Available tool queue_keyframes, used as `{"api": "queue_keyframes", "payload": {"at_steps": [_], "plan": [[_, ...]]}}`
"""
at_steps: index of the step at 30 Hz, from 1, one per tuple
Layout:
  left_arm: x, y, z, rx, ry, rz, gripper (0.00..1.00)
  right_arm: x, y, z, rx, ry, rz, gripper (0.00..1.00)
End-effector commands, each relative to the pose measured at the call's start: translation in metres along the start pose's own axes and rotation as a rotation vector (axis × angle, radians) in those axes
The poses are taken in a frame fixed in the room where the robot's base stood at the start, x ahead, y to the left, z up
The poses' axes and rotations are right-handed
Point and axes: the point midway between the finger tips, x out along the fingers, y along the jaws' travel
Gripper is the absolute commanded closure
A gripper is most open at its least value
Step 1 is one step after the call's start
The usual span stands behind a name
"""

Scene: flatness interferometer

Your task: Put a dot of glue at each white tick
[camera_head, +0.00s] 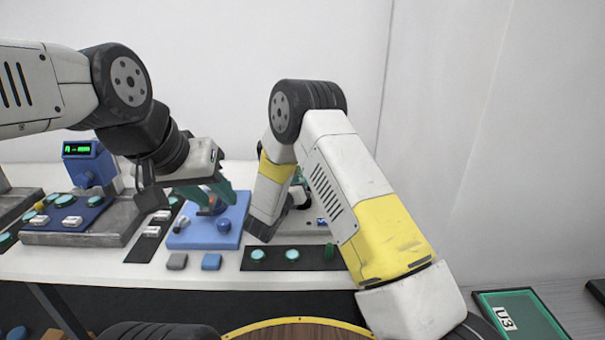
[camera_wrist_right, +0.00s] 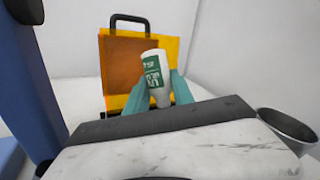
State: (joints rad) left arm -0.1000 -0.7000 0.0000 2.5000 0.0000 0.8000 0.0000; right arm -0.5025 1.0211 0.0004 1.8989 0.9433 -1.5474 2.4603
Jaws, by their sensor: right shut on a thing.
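My left gripper (camera_head: 212,192) has teal fingers spread apart over a blue plate (camera_head: 205,235). A small orange and dark round part (camera_head: 213,207) sits between and below the fingers; I cannot tell whether they touch it. In the right wrist view, my right gripper (camera_wrist_right: 160,92) is shut on a white glue bottle (camera_wrist_right: 157,68) with a green label. The bottle is slightly tilted between the teal fingers. In the head view my right arm hides most of that gripper and the bottle. I cannot make out any white ticks.
A blue device with a green display (camera_head: 85,150) stands at the left, near a grey block (camera_head: 75,238). A black strip with teal discs (camera_head: 290,257) lies at the front. An orange panel (camera_wrist_right: 122,75) and a metal cup (camera_wrist_right: 288,128) show in the right wrist view.

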Motion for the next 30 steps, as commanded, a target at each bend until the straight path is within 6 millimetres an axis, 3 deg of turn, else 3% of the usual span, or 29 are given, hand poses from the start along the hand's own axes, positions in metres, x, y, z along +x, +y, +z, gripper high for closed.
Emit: {"api": "queue_keyframes", "payload": {"at_steps": [30], "plan": [[0.0000,0.0000,0.0000,0.000,0.000,0.000,0.64,-0.0004,0.0034,-0.0082,0.000,0.000,0.000,1.00]]}}
